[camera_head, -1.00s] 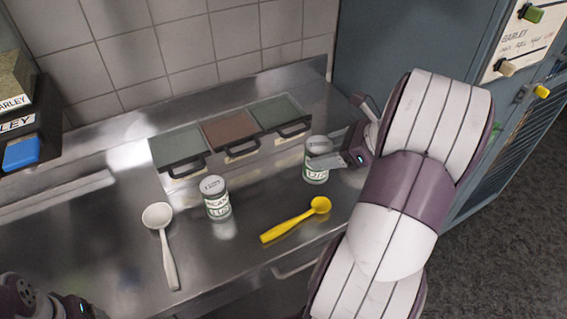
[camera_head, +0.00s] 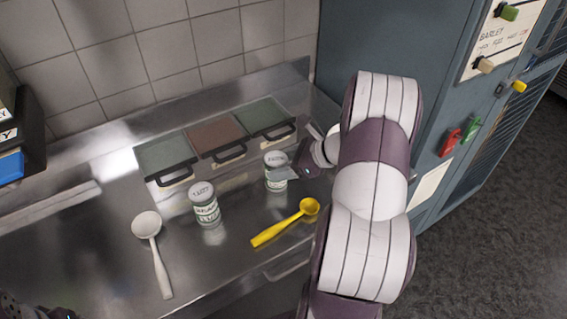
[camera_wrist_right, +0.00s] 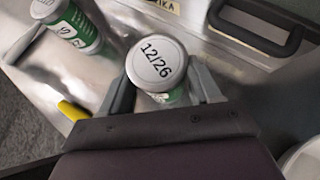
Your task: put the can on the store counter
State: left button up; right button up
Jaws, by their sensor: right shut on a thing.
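Two small white cans with green labels are at the steel counter (camera_head: 110,255). The right can (camera_head: 276,183) is between the fingers of my right gripper (camera_head: 281,172), which is shut on it. In the right wrist view, this can's white lid (camera_wrist_right: 157,62) reads "12/26", with a finger on each side. The can is upright, low at the counter; I cannot tell if it touches the surface. The other can (camera_head: 206,208) stands free to its left and also shows in the wrist view (camera_wrist_right: 68,25). Only a sliver of my left gripper's body shows at the bottom-left corner; its fingers are hidden.
A yellow spoon (camera_head: 285,223) and a white spoon (camera_head: 152,252) lie in front of the cans. Lidded bins with dark handles (camera_head: 230,153) are set behind them. A blue-grey cabinet (camera_head: 437,80) stands at the right. Bare steel lies at the left front.

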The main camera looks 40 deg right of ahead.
jog(key=o, duration=1.3)
jog(key=shift+r+p, duration=0.2)
jog(key=shift+p, duration=0.15)
jog(key=b+v, duration=0.1)
jog(key=v, duration=1.1)
jog(key=shift+f+b, duration=0.1)
jog(key=shift+b, duration=0.25)
